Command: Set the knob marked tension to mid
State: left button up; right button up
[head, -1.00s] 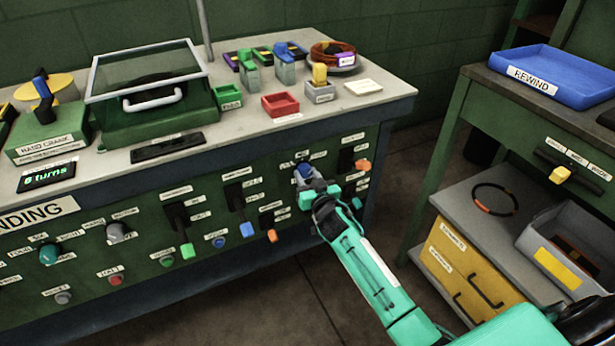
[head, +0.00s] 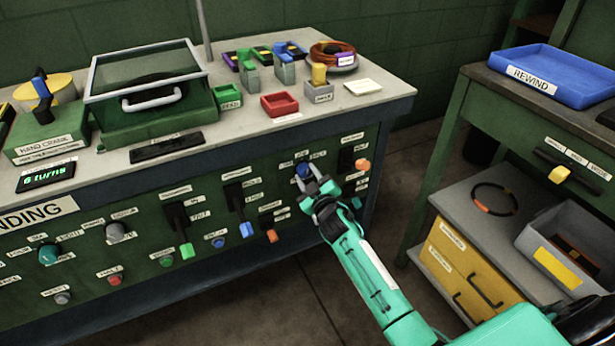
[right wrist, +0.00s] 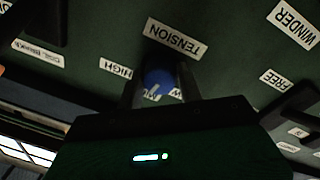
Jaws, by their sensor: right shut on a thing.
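The blue tension knob (head: 302,170) is on the green front panel, near the panel's right end. My right gripper (head: 309,178) reaches up to it with a finger on each side, shut on the knob. In the right wrist view the blue knob (right wrist: 158,80) sits between the dark fingers (right wrist: 158,88), below the TENSION label (right wrist: 175,37). A HIGH label (right wrist: 115,68) is to its left. Other small labels by the knob are partly hidden by the gripper. A pale mark shows on the knob's lower part; its exact setting is hard to read. My left gripper is out of view.
A shelf unit with a blue REWIND tray (head: 556,76) is at right. Open floor lies between.

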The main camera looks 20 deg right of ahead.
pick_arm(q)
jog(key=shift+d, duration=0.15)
pick_arm(e)
jog(key=shift+n, duration=1.1)
jog(key=o, duration=1)
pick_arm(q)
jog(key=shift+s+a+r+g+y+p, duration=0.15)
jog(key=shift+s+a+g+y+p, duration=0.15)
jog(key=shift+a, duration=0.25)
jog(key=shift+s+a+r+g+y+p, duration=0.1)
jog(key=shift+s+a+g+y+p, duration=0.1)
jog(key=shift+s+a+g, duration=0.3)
pick_arm(e)
jog(key=s, duration=1.4)
jog(key=shift+d+f, duration=0.2)
jog(key=shift+f, duration=0.25)
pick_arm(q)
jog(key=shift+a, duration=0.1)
